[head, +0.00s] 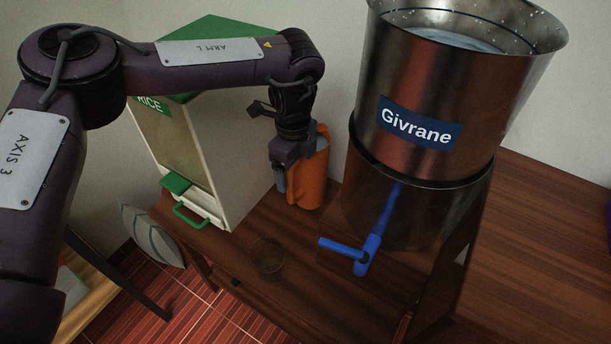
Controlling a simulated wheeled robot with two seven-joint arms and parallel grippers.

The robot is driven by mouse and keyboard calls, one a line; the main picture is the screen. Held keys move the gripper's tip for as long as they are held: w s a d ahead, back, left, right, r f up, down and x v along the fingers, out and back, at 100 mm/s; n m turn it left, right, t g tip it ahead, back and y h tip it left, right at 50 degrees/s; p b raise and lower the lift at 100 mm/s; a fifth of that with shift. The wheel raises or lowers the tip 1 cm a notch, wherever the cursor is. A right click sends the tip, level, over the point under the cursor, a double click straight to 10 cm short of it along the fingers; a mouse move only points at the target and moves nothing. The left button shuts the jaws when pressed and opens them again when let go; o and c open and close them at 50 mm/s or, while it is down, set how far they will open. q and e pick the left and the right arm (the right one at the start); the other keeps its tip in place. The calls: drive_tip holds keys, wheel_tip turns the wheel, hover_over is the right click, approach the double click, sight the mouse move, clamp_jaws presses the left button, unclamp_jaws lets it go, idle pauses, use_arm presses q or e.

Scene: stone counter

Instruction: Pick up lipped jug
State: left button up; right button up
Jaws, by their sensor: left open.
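The orange lipped jug (315,172) stands upright on a dark wooden stand, between a rice dispenser and a large metal water container. My left arm reaches over from the left, and my left gripper (283,176) points down at the jug's left side, by its handle. The jaws are open. A grey finger shows close against the jug's left edge, but I cannot tell whether it touches or whether the handle lies between the fingers. The gripper hides part of the jug's upper left side. My right gripper is out of view.
The rice dispenser (240,160) with green trim stands left of the jug. The metal water container (415,150) labelled Givrane, with a blue tap (366,258), stands close on the right. The wooden surface (540,230) at right is bare.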

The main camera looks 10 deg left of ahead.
use_arm(q)
drive_tip(key=shift+c, duration=0.2)
clamp_jaws()
drive_tip(key=shift+w+r, duration=0.1)
drive_tip(key=shift+r, duration=0.05)
idle(0.3)
drive_tip(key=shift+r, duration=0.2)
drive_tip(key=shift+d+r, duration=0.1)
drive_tip(key=shift+r, duration=1.35)
wheel_tip(320, 180, up, 5)
drive_tip(key=shift+f, duration=0.15)
wheel_tip(320, 180, up, 12)
drive_tip(key=p, duration=0.3)
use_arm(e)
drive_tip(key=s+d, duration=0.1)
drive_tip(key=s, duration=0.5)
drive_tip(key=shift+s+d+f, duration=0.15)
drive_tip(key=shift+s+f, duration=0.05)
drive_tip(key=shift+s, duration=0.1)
